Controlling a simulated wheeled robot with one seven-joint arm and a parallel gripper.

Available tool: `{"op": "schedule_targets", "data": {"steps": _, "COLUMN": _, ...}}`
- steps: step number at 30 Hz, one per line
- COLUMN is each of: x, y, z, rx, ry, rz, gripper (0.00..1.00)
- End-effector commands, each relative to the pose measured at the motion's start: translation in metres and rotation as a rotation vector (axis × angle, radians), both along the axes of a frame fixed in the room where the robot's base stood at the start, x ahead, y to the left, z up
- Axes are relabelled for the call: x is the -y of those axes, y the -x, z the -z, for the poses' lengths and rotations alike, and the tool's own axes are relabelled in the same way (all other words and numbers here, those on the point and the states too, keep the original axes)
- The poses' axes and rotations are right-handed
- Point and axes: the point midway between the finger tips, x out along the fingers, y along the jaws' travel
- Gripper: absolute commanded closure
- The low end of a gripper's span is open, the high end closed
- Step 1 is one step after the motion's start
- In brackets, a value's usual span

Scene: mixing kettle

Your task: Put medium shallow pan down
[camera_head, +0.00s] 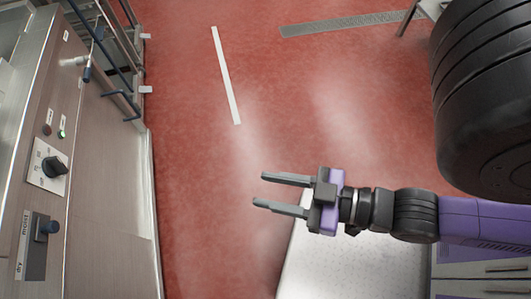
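My gripper (259,190) is at the centre, pointing left. Its two grey fingers are parallel with a clear gap between them, and nothing is held. Red floor shows between and around the fingers. No medium shallow pan is in view.
A steel appliance (105,180) with knobs and a small green light stands along the left edge. A pale speckled surface (340,265) lies at the bottom, below my gripper in the picture. A floor grate (345,23) is at the top. The red floor (215,190) between is clear.

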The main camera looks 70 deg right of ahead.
Motion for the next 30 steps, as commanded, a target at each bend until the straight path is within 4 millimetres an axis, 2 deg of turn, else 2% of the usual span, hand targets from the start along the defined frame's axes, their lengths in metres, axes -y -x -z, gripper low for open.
{"op": "schedule_targets", "data": {"steps": 1, "x": 0.002, "y": 0.003, "z": 0.000, "rx": -0.012, "ry": 0.016, "rz": 0.006, "gripper": 0.73}}
{"op": "schedule_targets", "data": {"steps": 5, "x": 0.003, "y": 0.005, "z": 0.000, "rx": -0.019, "ry": 0.030, "rz": 0.008, "gripper": 0.99}}
{"op": "schedule_targets", "data": {"steps": 11, "x": 0.002, "y": 0.004, "z": -0.003, "rx": -0.016, "ry": 0.028, "rz": -0.002, "gripper": 1.00}}
{"op": "schedule_targets", "data": {"steps": 13, "x": -0.001, "y": -0.005, "z": -0.012, "rx": 0.012, "ry": 0.027, "rz": -0.021, "gripper": 1.00}}
{"op": "schedule_targets", "data": {"steps": 17, "x": -0.008, "y": -0.037, "z": -0.034, "rx": 0.104, "ry": 0.051, "rz": -0.079, "gripper": 1.00}}
{"op": "schedule_targets", "data": {"steps": 23, "x": -0.036, "y": -0.099, "z": -0.087, "rx": 0.371, "ry": 0.247, "rz": -0.228, "gripper": 1.00}}
{"op": "schedule_targets", "data": {"steps": 26, "x": -0.060, "y": -0.123, "z": -0.118, "rx": 0.531, "ry": 0.361, "rz": -0.306, "gripper": 1.00}}
{"op": "schedule_targets", "data": {"steps": 30, "x": -0.104, "y": -0.147, "z": -0.159, "rx": 0.767, "ry": 0.526, "rz": -0.421, "gripper": 1.00}}
